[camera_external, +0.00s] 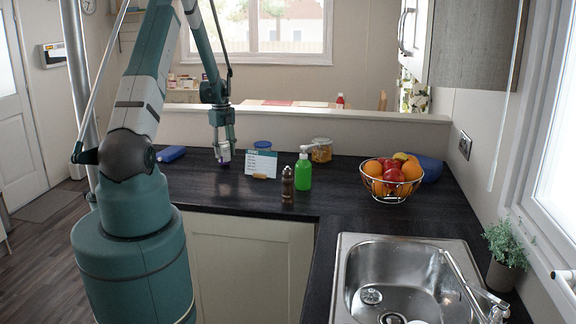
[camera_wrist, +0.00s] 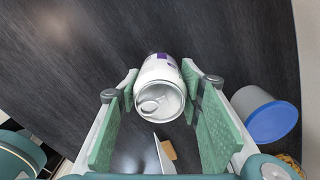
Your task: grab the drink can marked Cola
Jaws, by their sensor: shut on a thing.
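A white can with purple patches (camera_wrist: 158,72) is between the two green-padded fingers of my gripper (camera_wrist: 160,88) in the wrist view. Its silver top and pull tab face the camera. The fingers are shut on its sides. Its lettering cannot be read, so I cannot tell whether it is marked Cola. In the external view my gripper (camera_external: 223,146) points down over the dark counter, with the small white and purple can (camera_external: 224,156) at its tips. I cannot tell whether the can touches the counter. No other drink can shows clearly.
A white card (camera_external: 261,164) stands right of the can, with a blue-lidded tub (camera_external: 263,146) behind. Farther right are a pepper mill (camera_external: 287,185), green bottle (camera_external: 303,173), lidded jar (camera_external: 321,151) and fruit bowl (camera_external: 391,188). A blue bottle (camera_external: 171,154) lies left. The counter (camera_external: 215,190) in front is clear.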

